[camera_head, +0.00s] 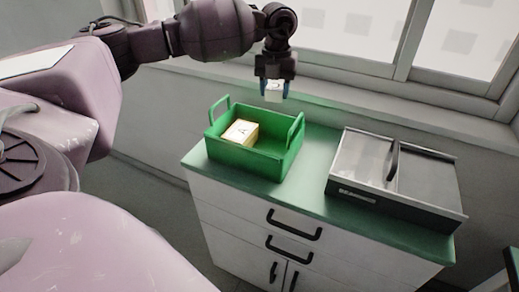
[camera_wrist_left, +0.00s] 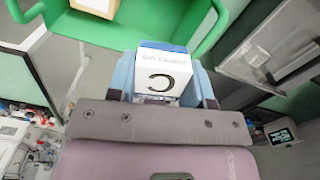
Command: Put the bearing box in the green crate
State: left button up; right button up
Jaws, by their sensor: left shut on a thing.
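The green crate (camera_head: 243,160) has two raised handles and stands on the left part of the green-topped cabinet. A yellowish box (camera_head: 241,132) marked "A" lies inside it. My left gripper (camera_head: 273,90) is shut on a small white box (camera_head: 273,97) and holds it in the air above the crate's back right side. My right gripper is not in view.
A metal case (camera_head: 345,194) with a dark handle sits on the right part of the cabinet top (camera_head: 312,165). The white cabinet (camera_head: 240,215) has drawers with black handles. A window and sill (camera_head: 400,97) run behind. A strip of countertop between crate and case is clear.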

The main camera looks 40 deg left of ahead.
pick_arm(q)
jog(key=n, duration=0.5)
jog(key=shift+n, duration=0.4)
jog(key=shift+f+n, duration=0.1)
jog(key=shift+n, duration=0.3)
jog(key=b, duration=0.2)
send_near(272, 149)
jog(key=shift+s+d+f, duration=0.3)
jog(key=shift+s+d, duration=0.15)
jog(key=shift+s, duration=0.15)
jog(key=shift+s+d+f, duration=0.3)
jog(key=shift+s+d, duration=0.15)
jog(key=shift+s, duration=0.1)
notch_tip(272, 149, down, 6)
jog(key=shift+r+b, duration=0.15)
jog(key=shift+b, duration=0.2)
jog(key=o, duration=0.7)
jog(key=shift+f, duration=0.2)
